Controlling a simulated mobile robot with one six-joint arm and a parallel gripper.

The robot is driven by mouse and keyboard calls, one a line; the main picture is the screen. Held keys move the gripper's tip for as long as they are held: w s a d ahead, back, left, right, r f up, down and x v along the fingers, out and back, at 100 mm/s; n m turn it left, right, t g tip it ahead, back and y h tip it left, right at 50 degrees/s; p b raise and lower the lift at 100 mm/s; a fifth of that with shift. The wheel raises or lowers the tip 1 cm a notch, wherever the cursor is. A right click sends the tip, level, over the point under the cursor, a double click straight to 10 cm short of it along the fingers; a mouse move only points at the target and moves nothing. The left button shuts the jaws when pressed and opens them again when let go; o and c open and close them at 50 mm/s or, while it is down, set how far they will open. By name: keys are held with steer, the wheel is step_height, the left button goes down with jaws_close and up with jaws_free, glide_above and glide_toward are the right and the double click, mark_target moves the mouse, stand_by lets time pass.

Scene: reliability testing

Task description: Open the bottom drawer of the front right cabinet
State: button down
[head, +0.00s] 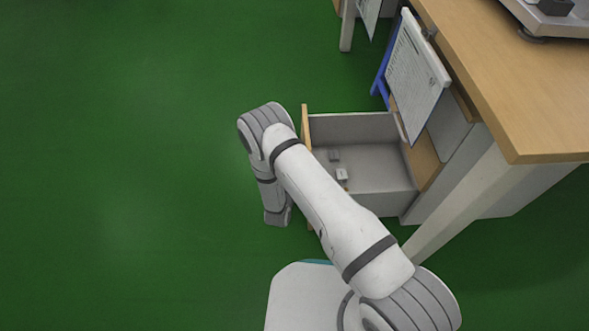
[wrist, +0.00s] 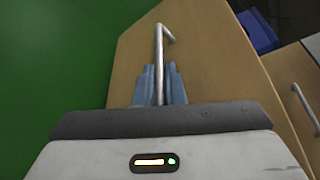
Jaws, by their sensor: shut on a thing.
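The drawer (head: 385,168) of the cabinet (head: 455,165) under the table is pulled well out in the head view, with grey walls and floor. It is the low one, as far as I can see. Its wooden front (head: 305,122) faces left and also fills the middle of the wrist view (wrist: 215,60). A metal bar handle (wrist: 159,38) is on that front. My gripper (wrist: 159,75) is shut on the handle, with a bluish-grey finger on each side of it. In the head view my arm hides the handle and fingertips.
Small grey blocks (head: 342,175) lie in the drawer. A wooden table (head: 510,80) with a pale leg (head: 455,210) stands at right. A clipboard sheet (head: 413,80) hangs from its edge. Another handle (wrist: 304,106) shows at right in the wrist view. Green floor (head: 120,170) is clear at left.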

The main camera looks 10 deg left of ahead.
steer(key=c, duration=1.5)
jaws_free()
steer(key=shift+w+d+f, duration=0.1)
steer(key=shift+w+f, duration=0.05)
steer(key=p+v, duration=0.3)
steer(key=v, duration=0.5)
steer(key=shift+w, duration=0.1)
